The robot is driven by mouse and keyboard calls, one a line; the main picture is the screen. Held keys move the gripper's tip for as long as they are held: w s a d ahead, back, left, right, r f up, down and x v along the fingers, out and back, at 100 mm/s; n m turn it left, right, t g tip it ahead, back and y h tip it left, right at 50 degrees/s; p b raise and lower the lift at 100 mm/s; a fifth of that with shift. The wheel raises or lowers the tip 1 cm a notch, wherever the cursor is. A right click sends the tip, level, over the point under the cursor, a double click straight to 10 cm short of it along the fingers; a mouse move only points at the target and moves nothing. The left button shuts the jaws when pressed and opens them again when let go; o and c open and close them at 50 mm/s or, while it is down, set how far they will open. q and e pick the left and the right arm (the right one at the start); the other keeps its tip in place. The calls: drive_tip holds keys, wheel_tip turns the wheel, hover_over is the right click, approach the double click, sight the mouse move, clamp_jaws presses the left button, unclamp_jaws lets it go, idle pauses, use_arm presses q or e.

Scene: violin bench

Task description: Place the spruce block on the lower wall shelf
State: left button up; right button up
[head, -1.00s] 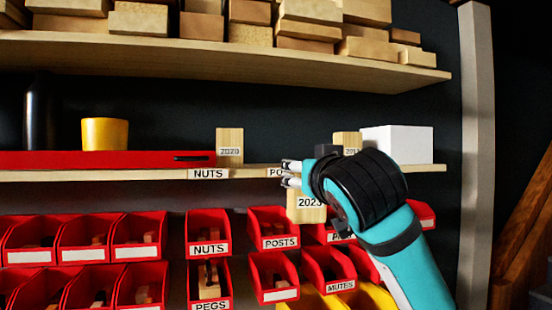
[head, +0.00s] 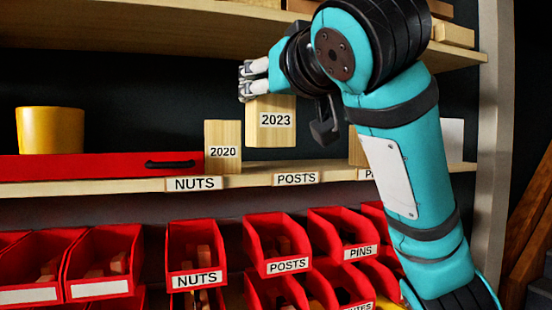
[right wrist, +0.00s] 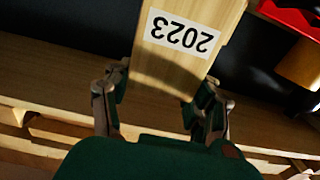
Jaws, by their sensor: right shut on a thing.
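The spruce block (head: 271,120), a pale wooden block labelled 2023, is held by my right gripper (head: 252,80), which is shut on its upper part. The block hangs upright over the lower wall shelf (head: 338,172), behind the POSTS label and beside the 2020 block. A small gap seems to show under it, but I cannot tell its exact depth. In the right wrist view the block (right wrist: 192,38) sits between the fingers, its label upside down. My left gripper is out of view.
Another block is partly hidden by my arm, with a white box (head: 453,140) beyond. Red bins (head: 277,245) hang below; the upper shelf (head: 150,45) is overhead.

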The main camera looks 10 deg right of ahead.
drive_tip(key=w+d+f+p, duration=0.1)
drive_tip(key=w+d+p, duration=0.1)
drive_tip(key=w+p, duration=0.1)
drive_tip(key=w+d+f+p, duration=0.1)
drive_tip(key=w+d+p, duration=0.1)
drive_tip(key=w, duration=0.3)
drive_tip(key=w+d+f+p, duration=0.1)
drive_tip(key=w+d+p, duration=0.2)
drive_tip(key=w+p, duration=0.1)
drive_tip(key=shift+w+f+p, duration=0.3)
drive_tip(key=shift+w+f, duration=0.05)
drive_tip(key=shift+w, duration=0.15)
drive_tip(key=shift+f, duration=0.35)
drive_tip(key=shift+d+f, duration=0.1)
drive_tip(key=shift+f, duration=0.15)
drive_tip(key=o, duration=1.2)
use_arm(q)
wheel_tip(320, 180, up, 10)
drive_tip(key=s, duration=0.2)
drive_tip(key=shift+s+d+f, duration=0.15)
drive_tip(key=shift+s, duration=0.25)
use_arm(e)
drive_tip(key=shift+o, duration=0.2)
